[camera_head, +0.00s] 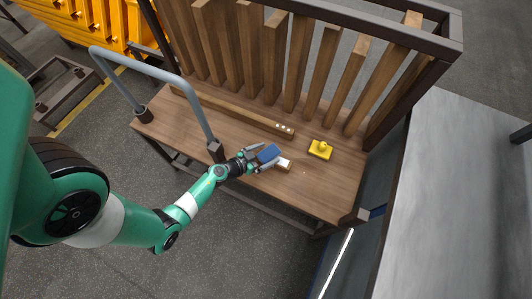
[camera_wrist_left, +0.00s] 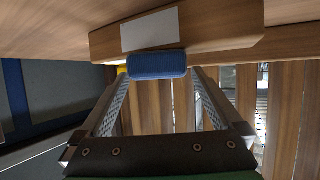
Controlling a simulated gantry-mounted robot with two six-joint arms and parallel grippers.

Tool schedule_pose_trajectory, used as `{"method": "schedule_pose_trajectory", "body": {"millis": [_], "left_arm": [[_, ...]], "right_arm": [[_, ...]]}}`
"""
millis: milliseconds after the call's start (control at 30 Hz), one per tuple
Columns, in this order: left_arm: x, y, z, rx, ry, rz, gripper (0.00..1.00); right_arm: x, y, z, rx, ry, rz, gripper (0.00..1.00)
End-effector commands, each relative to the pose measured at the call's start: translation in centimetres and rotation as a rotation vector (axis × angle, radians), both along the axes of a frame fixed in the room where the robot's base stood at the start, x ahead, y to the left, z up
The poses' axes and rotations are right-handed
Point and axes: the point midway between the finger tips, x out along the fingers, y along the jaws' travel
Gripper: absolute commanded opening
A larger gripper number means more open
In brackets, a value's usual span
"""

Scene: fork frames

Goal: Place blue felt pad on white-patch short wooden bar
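The blue felt pad (camera_head: 268,153) sits between the fingers of my left gripper (camera_head: 264,160). In the left wrist view the pad (camera_wrist_left: 157,65) spans the gap between the two fingertips (camera_wrist_left: 160,78), which appear to be shut on it. The short wooden bar (camera_wrist_left: 215,25) lies on the bench close beside the pad. Its white patch (camera_wrist_left: 150,30) is bare in the left wrist view. In the head view the white patch (camera_head: 284,163) shows just right of the gripper. Whether pad and bar touch is unclear. My right gripper is not in view.
A yellow block with a knob (camera_head: 320,149) stands on the wooden bench (camera_head: 325,190) to the right. A long wooden bar (camera_head: 235,113) lies behind. A grey tube rail (camera_head: 190,92) rises left of the gripper. Upright slats line the back. The bench's right front is clear.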

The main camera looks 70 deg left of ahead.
Motion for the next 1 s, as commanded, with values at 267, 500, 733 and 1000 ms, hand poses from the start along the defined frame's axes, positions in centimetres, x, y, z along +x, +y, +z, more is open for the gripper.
{"method": "schedule_pose_trajectory", "body": {"millis": [267, 500, 733, 1000], "left_arm": [[-0.8, -0.3, 0.9, -0.004, 0.003, 0.001, 1.00], [-5.6, -1.9, 3.7, -0.005, 0.002, 0.007, 1.00], [-9.4, -3.1, 5.3, -0.003, 0.001, 0.008, 1.00], [-10.3, -3.6, 5.5, 0.001, -0.001, -0.001, 1.00]], "right_arm": [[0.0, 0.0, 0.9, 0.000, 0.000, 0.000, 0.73], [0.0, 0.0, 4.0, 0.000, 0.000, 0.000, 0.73], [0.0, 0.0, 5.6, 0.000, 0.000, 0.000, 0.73], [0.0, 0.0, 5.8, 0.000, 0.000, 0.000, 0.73]]}}
